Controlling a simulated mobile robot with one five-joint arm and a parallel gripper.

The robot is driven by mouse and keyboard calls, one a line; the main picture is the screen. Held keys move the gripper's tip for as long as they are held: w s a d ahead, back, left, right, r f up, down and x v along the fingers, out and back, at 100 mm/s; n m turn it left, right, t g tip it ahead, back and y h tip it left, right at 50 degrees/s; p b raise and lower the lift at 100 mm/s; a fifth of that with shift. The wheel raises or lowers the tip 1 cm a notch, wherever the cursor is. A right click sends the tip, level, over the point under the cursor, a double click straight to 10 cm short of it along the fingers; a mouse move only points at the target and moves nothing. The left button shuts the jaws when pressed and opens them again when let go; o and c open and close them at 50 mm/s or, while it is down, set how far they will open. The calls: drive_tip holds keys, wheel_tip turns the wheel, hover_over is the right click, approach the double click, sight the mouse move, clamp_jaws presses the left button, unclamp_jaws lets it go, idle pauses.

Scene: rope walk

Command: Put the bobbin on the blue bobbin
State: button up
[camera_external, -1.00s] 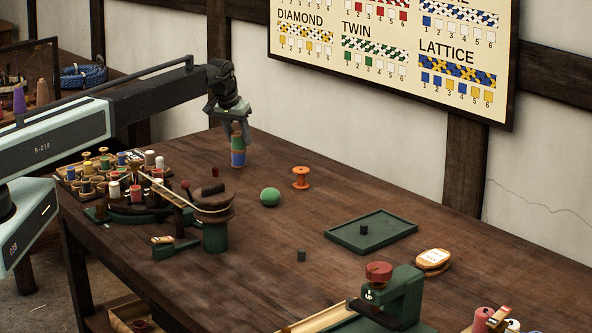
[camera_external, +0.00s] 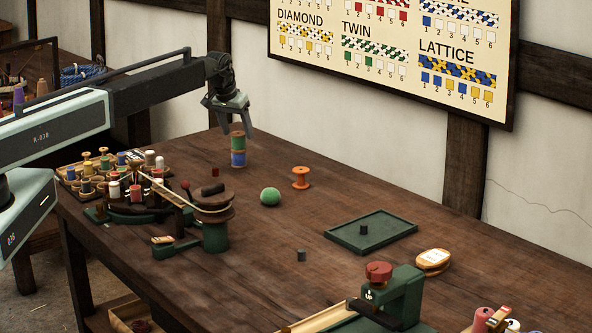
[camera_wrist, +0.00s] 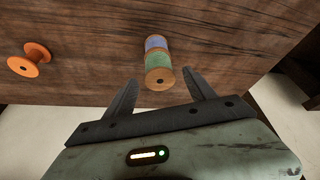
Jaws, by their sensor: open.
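A blue bobbin (camera_external: 238,158) stands upright at the far end of the bench, near the wall. A green bobbin (camera_external: 238,142) with wooden flanges sits upright on top of it, and the two form a stack. In the wrist view the green bobbin (camera_wrist: 159,64) and the blue bobbin (camera_wrist: 156,43) show in line, with the green one nearer the camera. My gripper (camera_external: 240,122) is open and empty just above the stack. In the wrist view its two fingers (camera_wrist: 157,88) are spread apart on either side of the green bobbin's wooden top, not touching it.
A winder with a dark wheel (camera_external: 213,195) and a crowded bobbin rack (camera_external: 75,180) are nearer, at left. A green tray (camera_external: 350,240) lies further right.

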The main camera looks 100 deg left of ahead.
drive_tip(key=p+v, duration=0.7)
drive_tip(key=v, duration=0.2)
drive_tip(key=shift+r+p, duration=0.3)
drive_tip(key=shift+d, duration=0.1)
drive_tip(key=w+d+m+h, duration=0.15)
drive_tip(key=w+d, duration=0.45)
drive_tip(key=d, duration=0.6)
drive_tip(key=w+d+f+m, duration=0.15)
drive_tip(key=w+d, duration=0.45)
drive_tip(key=d, duration=0.7)
drive_tip(key=w+d+m+h, duration=0.1)
drive_tip(key=w+d+m, duration=0.3)
drive_tip(key=d, duration=0.8)
drive_tip(key=s+d+m+g+h, duration=0.1)
drive_tip(key=s+d+m, duration=0.2)
drive_tip(key=d, duration=1.8)
drive_tip(key=s+d+m, duration=0.3)
drive_tip(key=d, duration=1.9)
drive_tip(key=shift+g+h, duration=0.35)
drive_tip(key=shift+g, duration=0.05)
